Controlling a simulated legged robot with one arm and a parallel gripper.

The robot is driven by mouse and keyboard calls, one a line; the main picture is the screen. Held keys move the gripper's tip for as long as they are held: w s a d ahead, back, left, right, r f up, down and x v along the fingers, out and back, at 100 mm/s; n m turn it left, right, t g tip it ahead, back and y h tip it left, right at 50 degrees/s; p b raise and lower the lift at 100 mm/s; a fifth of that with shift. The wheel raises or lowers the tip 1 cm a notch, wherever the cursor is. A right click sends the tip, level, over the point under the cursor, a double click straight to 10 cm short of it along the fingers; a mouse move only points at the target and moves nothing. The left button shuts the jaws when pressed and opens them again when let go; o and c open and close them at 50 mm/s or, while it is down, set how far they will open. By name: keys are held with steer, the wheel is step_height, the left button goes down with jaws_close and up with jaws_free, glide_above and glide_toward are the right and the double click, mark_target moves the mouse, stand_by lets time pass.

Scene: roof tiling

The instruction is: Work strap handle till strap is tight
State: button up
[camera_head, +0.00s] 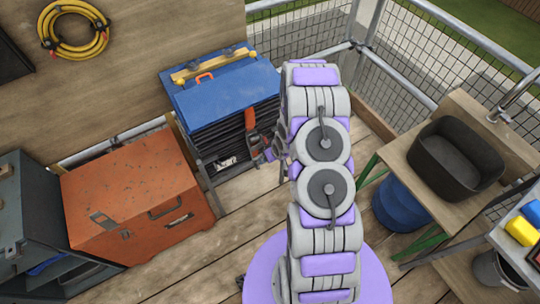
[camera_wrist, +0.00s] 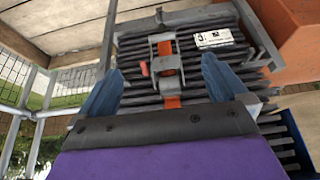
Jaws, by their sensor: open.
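A stack of dark tiles (camera_head: 222,130) stands under a blue cover (camera_head: 222,88). An orange strap (camera_head: 251,118) runs down its front and also shows in the wrist view (camera_wrist: 172,101). A grey metal ratchet with its handle (camera_wrist: 163,42) sits on the strap in the wrist view, with a small red part on its left side. My gripper (camera_wrist: 161,64) is open, its two blue-grey fingers spread left and right of the ratchet and apart from it. In the head view my arm hides much of the gripper. I cannot tell how tight the strap is.
A yellow level (camera_head: 213,67) lies on the blue cover. An orange chest (camera_head: 135,195) stands left of the stack. Mesh railing (camera_head: 420,60) runs behind. A bench with a black tub (camera_head: 455,158) and a blue drum (camera_head: 400,205) stand right. Bare planks lie in front.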

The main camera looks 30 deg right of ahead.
steer(key=shift+v, duration=2.9)
steer(key=shift+r, duration=0.1)
